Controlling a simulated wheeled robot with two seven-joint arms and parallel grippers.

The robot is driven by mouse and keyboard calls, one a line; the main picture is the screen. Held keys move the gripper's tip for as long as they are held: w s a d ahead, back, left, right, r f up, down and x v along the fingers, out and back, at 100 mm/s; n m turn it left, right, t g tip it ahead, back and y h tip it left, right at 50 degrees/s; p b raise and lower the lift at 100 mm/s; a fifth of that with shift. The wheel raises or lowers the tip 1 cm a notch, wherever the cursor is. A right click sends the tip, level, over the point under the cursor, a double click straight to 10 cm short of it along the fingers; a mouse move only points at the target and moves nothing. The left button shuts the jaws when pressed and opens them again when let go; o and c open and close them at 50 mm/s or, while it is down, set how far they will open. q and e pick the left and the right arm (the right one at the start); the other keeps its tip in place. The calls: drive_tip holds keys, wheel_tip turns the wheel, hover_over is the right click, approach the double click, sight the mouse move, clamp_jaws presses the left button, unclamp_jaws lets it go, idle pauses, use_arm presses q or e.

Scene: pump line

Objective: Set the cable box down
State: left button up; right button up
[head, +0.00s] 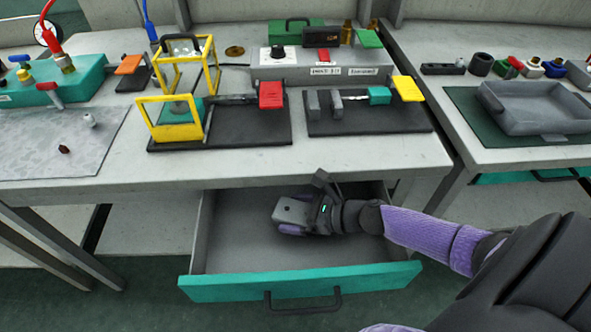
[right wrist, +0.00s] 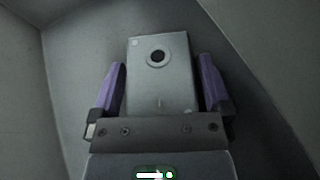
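The cable box (right wrist: 160,75) is a pale grey block with a dark round hole near its far end. In the right wrist view it lies between the two purple fingers of my right gripper (right wrist: 161,85). The fingers run close along both its sides, and I cannot tell whether they press on it. In the head view my right gripper (head: 292,222) is inside the open drawer, with the box (head: 292,209) at its end. The drawer (head: 235,287) has grey walls and a teal front. Whether the box touches its floor is unclear. My left gripper is not in view.
The bench top (head: 250,170) overhangs the back of the drawer. A yellow frame fixture (head: 168,131) and black plates stand on it. A grey tray (head: 540,125) is on the right bench. The drawer's left part is bare.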

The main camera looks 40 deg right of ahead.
drive_tip(key=shift+r, duration=0.35)
drive_tip(key=p+v, duration=0.3)
drive_tip(key=v, duration=0.3)
drive_tip(key=shift+s+d+r, duration=0.15)
drive_tip(key=shift+s+r, duration=0.05)
drive_tip(key=shift+s, duration=0.15)
drive_tip(key=shift+s+d, duration=0.25)
